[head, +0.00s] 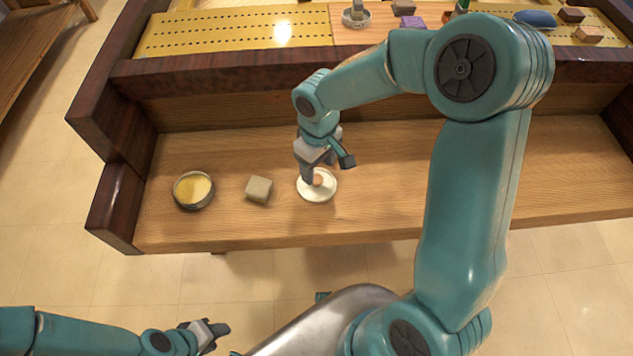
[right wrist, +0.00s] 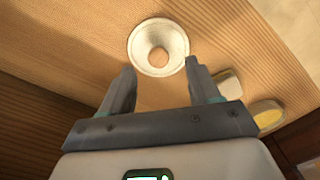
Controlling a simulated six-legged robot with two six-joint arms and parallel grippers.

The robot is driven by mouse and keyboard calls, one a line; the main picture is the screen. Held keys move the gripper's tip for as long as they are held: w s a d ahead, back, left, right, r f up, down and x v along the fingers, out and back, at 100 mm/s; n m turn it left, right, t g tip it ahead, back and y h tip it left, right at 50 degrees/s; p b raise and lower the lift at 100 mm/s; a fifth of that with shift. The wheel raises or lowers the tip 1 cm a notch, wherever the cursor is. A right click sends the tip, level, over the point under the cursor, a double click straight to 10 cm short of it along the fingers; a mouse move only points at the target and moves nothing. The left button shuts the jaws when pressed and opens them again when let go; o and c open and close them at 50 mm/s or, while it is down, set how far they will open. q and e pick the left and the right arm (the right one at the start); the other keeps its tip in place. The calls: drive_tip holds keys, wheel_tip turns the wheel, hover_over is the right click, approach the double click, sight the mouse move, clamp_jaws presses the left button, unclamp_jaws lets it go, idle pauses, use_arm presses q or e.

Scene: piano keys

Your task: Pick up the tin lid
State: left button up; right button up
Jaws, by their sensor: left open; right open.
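The tin lid (head: 318,188), a round pale disc with a brown knob in its middle, lies flat on the wooden ledge. In the right wrist view, the lid (right wrist: 158,46) shows just beyond my fingertips, roughly centred between them. My right gripper (head: 328,169) is open and empty above the lid and hides part of it in the head view. Its two fingers (right wrist: 160,70) are apart, and neither visibly holds the lid. My left gripper (head: 218,331) is open and empty, low at the bottom left, away from the ledge.
A beige block (head: 259,189) and a round tin with yellow contents (head: 193,189) stand left of the lid. A dark wooden side (head: 115,200) bounds the ledge's left end. A raised shelf (head: 240,30) behind holds several small items. The ledge's right part (head: 570,170) is clear.

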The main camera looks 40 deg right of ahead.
sight(317, 178)
drive_tip(key=f, duration=0.5)
drive_tip(key=shift+w+d+f, duration=0.1)
drive_tip(key=shift+w+d, duration=0.05)
drive_tip(key=shift+w, duration=0.2)
drive_tip(key=c, duration=1.1)
